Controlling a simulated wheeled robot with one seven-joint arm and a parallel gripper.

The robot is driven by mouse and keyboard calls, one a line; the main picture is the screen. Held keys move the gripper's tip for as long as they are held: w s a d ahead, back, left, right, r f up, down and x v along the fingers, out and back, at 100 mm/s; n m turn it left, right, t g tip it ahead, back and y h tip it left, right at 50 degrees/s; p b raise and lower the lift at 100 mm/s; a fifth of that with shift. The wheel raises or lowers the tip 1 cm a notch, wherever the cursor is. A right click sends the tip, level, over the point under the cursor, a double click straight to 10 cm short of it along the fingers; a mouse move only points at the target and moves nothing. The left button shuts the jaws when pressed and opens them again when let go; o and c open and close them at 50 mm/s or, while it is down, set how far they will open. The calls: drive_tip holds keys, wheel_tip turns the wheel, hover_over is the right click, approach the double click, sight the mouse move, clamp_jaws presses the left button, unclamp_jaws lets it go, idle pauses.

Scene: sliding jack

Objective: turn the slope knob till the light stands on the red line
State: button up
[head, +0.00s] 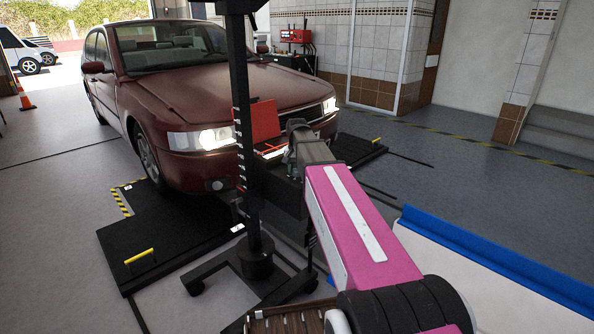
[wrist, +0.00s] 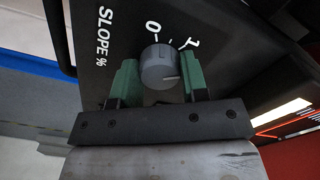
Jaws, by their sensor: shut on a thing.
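The grey slope knob (wrist: 160,69) sits on a dark panel (wrist: 95,45) marked "SLOPE %", with 0 and 1 on its scale. My gripper (wrist: 158,76) has its green fingers on both sides of the knob and is shut on it. The knob's pointer setting is hard to read. In the wrist view, a bright white light band (wrist: 283,117) lies at the right beside a thin red line (wrist: 290,125), close but not clearly on it. In the head view my gripper (head: 291,157) is at the stand, and the knob is hidden.
The panel is on a black wheeled stand (head: 258,262) with a tall post, in front of a dark red car (head: 190,85) with lit headlights. Black floor plates (head: 160,235) lie by its wheels. A blue-edged white surface (head: 480,290) is at the right.

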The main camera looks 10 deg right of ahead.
drive_tip(key=m, duration=0.6)
drive_tip(key=shift+m, duration=0.3)
idle(0.4)
drive_tip(key=o, duration=0.9)
wheel_tip(320, 180, up, 11)
drive_tip(key=shift+f, duration=0.1)
